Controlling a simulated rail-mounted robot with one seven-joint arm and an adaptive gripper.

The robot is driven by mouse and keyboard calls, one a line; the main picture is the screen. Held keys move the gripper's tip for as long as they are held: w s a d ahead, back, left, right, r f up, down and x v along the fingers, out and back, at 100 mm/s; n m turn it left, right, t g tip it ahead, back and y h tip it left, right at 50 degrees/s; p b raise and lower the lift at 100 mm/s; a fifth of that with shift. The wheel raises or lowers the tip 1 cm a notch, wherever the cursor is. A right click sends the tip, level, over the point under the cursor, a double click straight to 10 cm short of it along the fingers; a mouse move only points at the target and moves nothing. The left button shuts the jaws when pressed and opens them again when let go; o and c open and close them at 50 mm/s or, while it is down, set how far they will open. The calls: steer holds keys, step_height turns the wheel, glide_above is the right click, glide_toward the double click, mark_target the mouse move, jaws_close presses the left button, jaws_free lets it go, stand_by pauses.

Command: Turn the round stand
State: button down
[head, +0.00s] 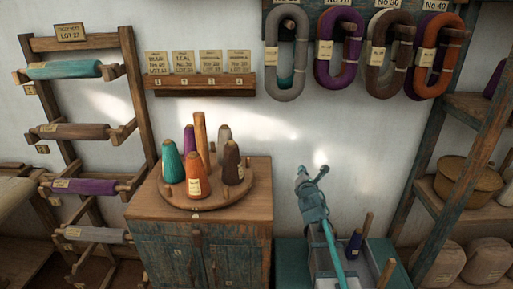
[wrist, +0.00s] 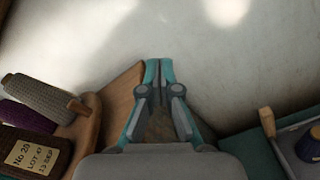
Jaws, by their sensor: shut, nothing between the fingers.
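The round stand (head: 200,203) is a wooden disc on top of a blue-green cabinet, with a tall wooden post (head: 201,140) at its middle. Around the post stand teal (head: 171,163), orange (head: 196,176), purple (head: 190,140), grey (head: 223,143) and brown (head: 231,163) thread cones. My gripper (head: 303,172) is to the right of the stand, clear of it, in front of the wall. In the wrist view my gripper (wrist: 158,68) is shut and empty, its fingertips together. There the stand's rim (wrist: 88,128) shows at left, partly cut off by the frame.
The cabinet top (head: 255,188) has bare wood right of the stand. A rack with wound rollers (head: 75,132) stands at left. Yarn hanks (head: 337,48) hang above. A crate with pegs and a dark blue spool (head: 353,245) is at lower right, beside shelves (head: 480,105).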

steer(key=s+a+r+n+y+p, duration=0.2)
steer(key=s+a+n+y+p, duration=0.1)
steer(key=n, duration=0.2)
steer(key=n+g+y, duration=0.2)
steer(key=n+y, duration=0.5)
steer(key=n, duration=0.2)
glide_toward(249, 161)
steer(key=p+x, duration=0.5)
steer(key=shift+w+a+r+p, duration=0.1)
steer(key=shift+a+r+p, duration=0.1)
steer(key=shift+a+p, duration=0.1)
steer(key=shift+w+f+b, duration=0.2)
steer(key=shift+w+b, duration=0.45)
steer(key=shift+b, duration=0.15)
steer(key=shift+w+r+b, duration=0.1)
steer(key=shift+w+b, duration=0.25)
steer(key=shift+w, duration=0.05)
steer(key=shift+r, duration=0.1)
steer(key=shift+s, duration=0.1)
